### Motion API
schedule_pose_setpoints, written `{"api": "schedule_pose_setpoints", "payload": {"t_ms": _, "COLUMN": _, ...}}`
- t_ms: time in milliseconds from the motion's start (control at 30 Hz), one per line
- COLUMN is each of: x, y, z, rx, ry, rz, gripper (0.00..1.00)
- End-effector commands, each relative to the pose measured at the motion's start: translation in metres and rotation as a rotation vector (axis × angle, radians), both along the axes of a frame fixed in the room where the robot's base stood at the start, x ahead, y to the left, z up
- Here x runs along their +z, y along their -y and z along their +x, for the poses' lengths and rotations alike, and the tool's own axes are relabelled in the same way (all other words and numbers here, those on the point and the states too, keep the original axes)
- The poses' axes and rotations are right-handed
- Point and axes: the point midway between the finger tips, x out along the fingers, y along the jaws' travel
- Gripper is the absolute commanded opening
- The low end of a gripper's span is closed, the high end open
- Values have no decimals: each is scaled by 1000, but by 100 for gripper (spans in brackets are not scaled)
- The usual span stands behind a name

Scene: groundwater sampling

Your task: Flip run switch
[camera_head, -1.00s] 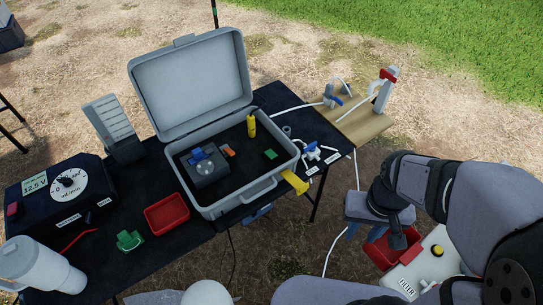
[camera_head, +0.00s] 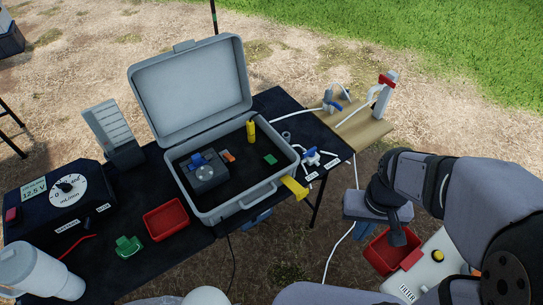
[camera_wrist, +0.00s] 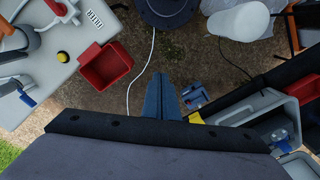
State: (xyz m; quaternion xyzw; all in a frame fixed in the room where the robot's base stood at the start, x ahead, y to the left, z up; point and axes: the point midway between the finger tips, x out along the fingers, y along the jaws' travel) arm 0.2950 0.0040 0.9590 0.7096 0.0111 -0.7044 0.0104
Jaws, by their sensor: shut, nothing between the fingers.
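A black pump control box (camera_head: 60,215) stands at the left end of the dark table, with a voltage display reading 12.5 V and a white mL/min dial. A red switch (camera_head: 11,214) sits at the box's left front; its label and position are too small to read. My gripper (camera_wrist: 161,78) is shut and empty, its dark blue fingers together in the wrist view. In the head view my gripper (camera_head: 360,229) hangs right of the table, far from the control box and touching nothing that I can see. The switch does not show clearly in the wrist view.
An open grey case (camera_head: 207,219) stands between my arm and the control box, with a raised lid. A red tray (camera_head: 166,218), a green clip (camera_head: 128,246) and a white jug (camera_head: 35,270) lie nearby. A red bin (camera_wrist: 104,66) is close to my gripper.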

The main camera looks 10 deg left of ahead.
Motion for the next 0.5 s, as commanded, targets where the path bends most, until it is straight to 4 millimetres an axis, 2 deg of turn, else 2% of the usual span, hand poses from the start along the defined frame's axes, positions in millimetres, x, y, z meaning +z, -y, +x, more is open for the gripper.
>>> {"api": "schedule_pose_setpoints", "payload": {"t_ms": 267, "x": 9, "y": -28, "z": 70, "rx": 133, "ry": 34, "rz": 11, "gripper": 0}}
{"api": "schedule_pose_setpoints", "payload": {"t_ms": 500, "x": 18, "y": -74, "z": 143, "rx": 297, "ry": 74, "rz": 26, "gripper": 0}}
